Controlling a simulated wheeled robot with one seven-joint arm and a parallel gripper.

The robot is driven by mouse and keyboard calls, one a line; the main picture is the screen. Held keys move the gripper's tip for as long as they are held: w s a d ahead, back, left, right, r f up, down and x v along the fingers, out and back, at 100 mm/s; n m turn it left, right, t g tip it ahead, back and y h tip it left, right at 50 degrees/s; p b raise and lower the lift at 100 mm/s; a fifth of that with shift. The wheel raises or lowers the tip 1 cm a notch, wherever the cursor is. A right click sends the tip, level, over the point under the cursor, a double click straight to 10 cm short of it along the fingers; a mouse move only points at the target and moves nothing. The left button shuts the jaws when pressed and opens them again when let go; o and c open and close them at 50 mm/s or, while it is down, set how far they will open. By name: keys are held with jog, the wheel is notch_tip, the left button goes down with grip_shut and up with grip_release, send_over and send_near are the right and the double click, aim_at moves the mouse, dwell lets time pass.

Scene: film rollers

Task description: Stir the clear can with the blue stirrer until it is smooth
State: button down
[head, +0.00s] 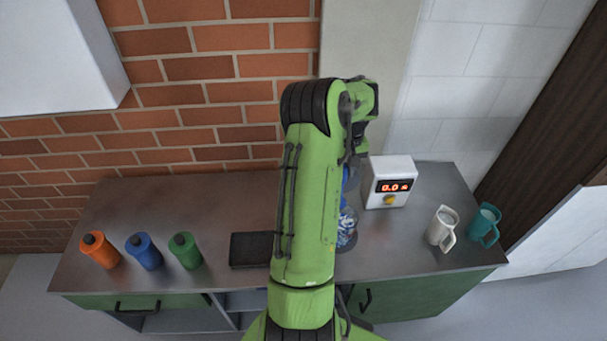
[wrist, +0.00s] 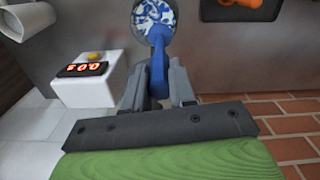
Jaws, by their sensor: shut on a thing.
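The clear can (wrist: 150,20) stands on the steel counter and holds blue and white streaks that are not blended into one colour. It also shows in the head view (head: 346,232), partly behind my arm. My gripper (wrist: 160,82) is shut on the blue stirrer (wrist: 159,48), between the two fingers. The stirrer's far end reaches into the can's mouth; its tip is hidden in the contents. In the head view the stirrer (head: 350,180) shows only in part, beside my arm.
A white mug (head: 440,229) and a teal mug (head: 485,225) are farther right. Orange (head: 99,251), blue (head: 144,252) and green (head: 185,252) bottles stand left. A dark pad (head: 250,250) lies between.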

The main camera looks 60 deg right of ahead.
jog(key=shift+d+r, duration=0.1)
jog(key=s+f+b, duration=0.1)
jog(key=s+f, duration=0.1)
jog(key=s, duration=0.1)
jog(key=b, duration=0.4)
send_over(344, 203)
jog(key=f, duration=0.4)
jog(key=shift+s+f, duration=0.2)
jog(key=shift+f, duration=0.1)
notch_tip(344, 203, down, 2)
jog(key=shift+w+f+b, duration=0.15)
jog(key=shift+b, duration=0.55)
jog(key=shift+f+b, duration=2.45)
jog(key=shift+f, duration=0.8)
